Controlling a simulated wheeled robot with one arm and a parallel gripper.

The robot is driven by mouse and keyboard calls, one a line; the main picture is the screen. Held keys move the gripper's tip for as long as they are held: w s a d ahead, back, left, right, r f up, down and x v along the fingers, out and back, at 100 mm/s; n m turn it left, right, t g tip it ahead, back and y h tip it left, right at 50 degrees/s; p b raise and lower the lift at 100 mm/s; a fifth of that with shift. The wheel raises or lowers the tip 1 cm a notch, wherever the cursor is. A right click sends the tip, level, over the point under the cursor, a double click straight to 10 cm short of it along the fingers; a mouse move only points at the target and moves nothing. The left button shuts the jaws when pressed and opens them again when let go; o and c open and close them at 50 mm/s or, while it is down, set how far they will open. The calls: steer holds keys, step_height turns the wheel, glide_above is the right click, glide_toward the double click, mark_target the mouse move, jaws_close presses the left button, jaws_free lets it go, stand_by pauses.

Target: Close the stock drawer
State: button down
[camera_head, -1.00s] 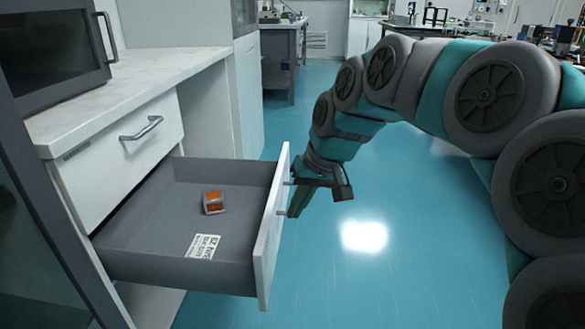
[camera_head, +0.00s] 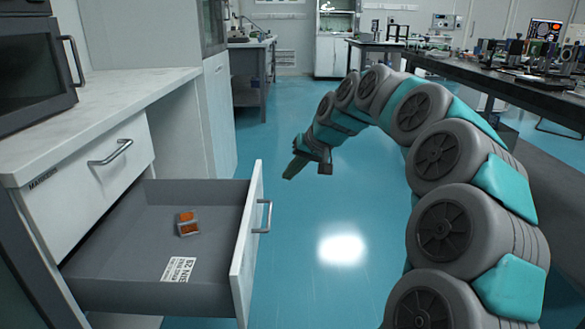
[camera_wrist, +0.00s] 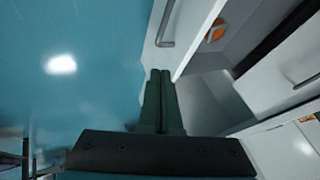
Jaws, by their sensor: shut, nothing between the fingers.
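The stock drawer (camera_head: 150,290) is the lower drawer of the white cabinet at the left in the head view, and it stands pulled well out. Its white front (camera_head: 247,250) carries a metal bar handle (camera_head: 263,216). An orange and grey item (camera_head: 187,222) and a white printed label (camera_head: 180,269) lie on its grey floor. My gripper (camera_head: 291,172) is in the air beyond and to the right of the drawer front, apart from it. In the wrist view my gripper (camera_wrist: 161,75) has its fingers together and empty, with the drawer front (camera_wrist: 190,35) just ahead.
A closed upper drawer (camera_head: 100,180) sits above, under a pale worktop (camera_head: 110,105) with a dark oven-like appliance (camera_head: 30,65). A dark optical table (camera_head: 520,90) stands at the right. The teal floor between is clear.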

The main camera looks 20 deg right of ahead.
mark_target(256, 193)
steer(key=w+a+f, duration=0.4)
steer(key=a+f, duration=0.1)
steer(key=shift+w+f, duration=0.1)
steer(key=shift+w, duration=0.05)
steer(key=shift+w+a, duration=0.2)
steer(key=shift+a, duration=0.35)
steer(key=shift+a, duration=0.1)
steer(key=w+a+p, duration=0.2)
steer(key=w+a, duration=0.1)
steer(key=a, duration=0.7)
steer(key=w+a+p, duration=0.2)
steer(key=w+a, duration=0.1)
steer(key=a, duration=0.7)
steer(key=w+a+p, duration=0.2)
steer(key=w+a, duration=0.1)
steer(key=a, duration=0.7)
steer(key=shift+w+a+p, duration=0.15)
steer(key=shift+w+p, duration=0.15)
steer(key=shift+w, duration=0.1)
